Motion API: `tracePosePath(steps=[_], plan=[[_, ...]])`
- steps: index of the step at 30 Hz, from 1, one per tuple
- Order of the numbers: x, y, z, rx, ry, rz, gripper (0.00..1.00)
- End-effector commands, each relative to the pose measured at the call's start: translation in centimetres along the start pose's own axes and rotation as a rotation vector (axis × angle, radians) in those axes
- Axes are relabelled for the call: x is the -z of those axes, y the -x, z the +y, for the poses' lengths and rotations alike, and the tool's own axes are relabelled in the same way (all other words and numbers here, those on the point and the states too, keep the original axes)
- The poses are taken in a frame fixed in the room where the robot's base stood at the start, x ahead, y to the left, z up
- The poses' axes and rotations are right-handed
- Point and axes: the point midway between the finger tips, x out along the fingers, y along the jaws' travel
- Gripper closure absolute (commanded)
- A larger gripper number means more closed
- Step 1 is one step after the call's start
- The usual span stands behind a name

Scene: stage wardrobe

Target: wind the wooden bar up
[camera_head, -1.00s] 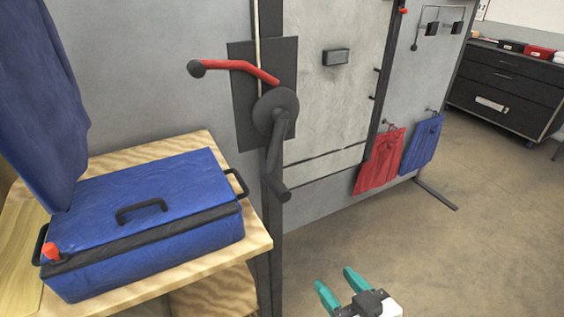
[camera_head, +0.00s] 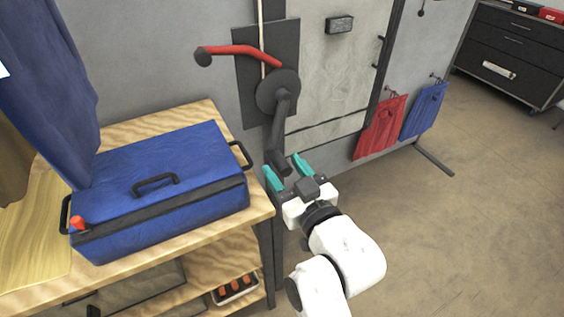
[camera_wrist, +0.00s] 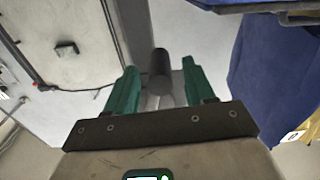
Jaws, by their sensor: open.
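A wall crank has a round dark hub (camera_head: 278,91), a red arm (camera_head: 240,50) pointing left with a black knob, and a dark grey arm (camera_head: 283,122) hanging down. The lower arm ends in a black handle (camera_head: 279,162). A pale cord (camera_head: 262,35) runs up from the hub's plate. My gripper (camera_head: 283,165) is open, its teal fingers at the black handle. In the wrist view the handle (camera_wrist: 160,70) shows between the open fingers; I cannot tell whether they touch it. I see no wooden bar in either view.
A blue case (camera_head: 160,190) lies on a wooden table (camera_head: 185,235) to the left, close to my gripper. Red (camera_head: 380,128) and blue (camera_head: 424,110) cloths hang on the wall panel to the right.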

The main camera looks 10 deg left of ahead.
Motion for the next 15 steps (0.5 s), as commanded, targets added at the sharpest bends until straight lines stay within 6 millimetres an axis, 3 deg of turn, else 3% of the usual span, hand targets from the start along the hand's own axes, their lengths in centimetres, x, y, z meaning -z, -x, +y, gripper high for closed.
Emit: tracePosePath(steps=[6, 15], plan=[[0.0, -1.6, 0.0, -0.001, 0.000, 0.000, 0.46], [0.0, -1.7, 0.0, -0.001, 0.000, 0.000, 0.47]])
